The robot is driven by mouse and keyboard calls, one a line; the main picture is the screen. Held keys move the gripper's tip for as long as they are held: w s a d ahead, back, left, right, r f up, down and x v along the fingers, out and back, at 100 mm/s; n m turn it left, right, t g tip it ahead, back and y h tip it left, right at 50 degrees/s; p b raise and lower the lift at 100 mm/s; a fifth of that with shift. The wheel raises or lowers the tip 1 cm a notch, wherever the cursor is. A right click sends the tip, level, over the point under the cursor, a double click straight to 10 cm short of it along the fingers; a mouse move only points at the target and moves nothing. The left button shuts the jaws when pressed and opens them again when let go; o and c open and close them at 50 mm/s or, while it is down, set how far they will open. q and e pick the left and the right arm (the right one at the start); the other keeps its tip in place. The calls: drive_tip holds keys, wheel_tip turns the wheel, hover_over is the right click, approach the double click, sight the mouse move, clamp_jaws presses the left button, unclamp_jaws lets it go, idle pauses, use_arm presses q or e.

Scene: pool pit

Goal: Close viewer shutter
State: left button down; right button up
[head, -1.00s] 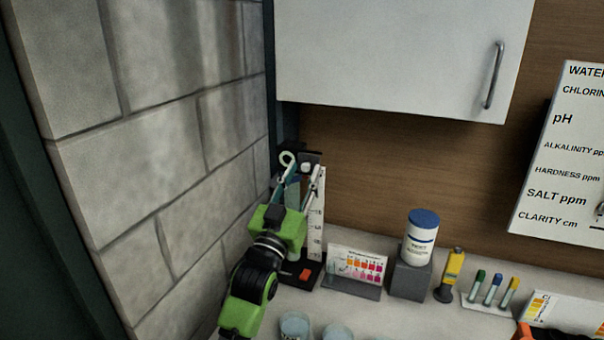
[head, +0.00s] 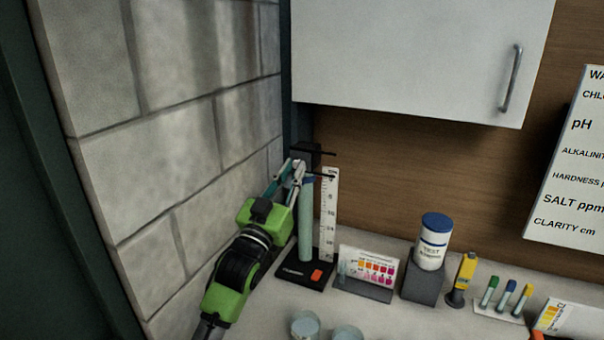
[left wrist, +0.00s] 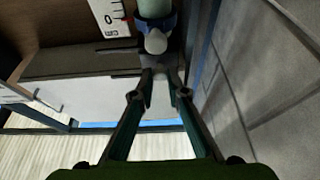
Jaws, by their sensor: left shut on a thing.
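The viewer stands in the back corner by the block wall in the head view. It has a pale green upright tube (head: 306,228), a black base (head: 303,268) with an orange button, and a black head (head: 304,154). In the left wrist view, a white knob (left wrist: 155,41) sticks out below a blue collar (left wrist: 157,23) on the tube. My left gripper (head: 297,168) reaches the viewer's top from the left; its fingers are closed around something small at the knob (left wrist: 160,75). The exact contact is hard to see. The shutter's position cannot be told. My right gripper is not in view.
A white ruler (head: 328,215) stands beside the tube. A color chart (head: 367,268), a test-strip bottle (head: 433,242) and a yellow meter (head: 463,275) stand to the right. Cups (head: 306,325) are in front. A cabinet (head: 420,55) hangs above, and the block wall (head: 150,170) is close on the left.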

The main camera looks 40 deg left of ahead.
use_arm(q)
drive_tip(key=shift+a, duration=0.1)
drive_tip(key=c, duration=2)
unclamp_jaws()
drive_tip(key=shift+a, duration=0.2)
drive_tip(key=shift+d, duration=0.1)
drive_tip(key=v, duration=1.2)
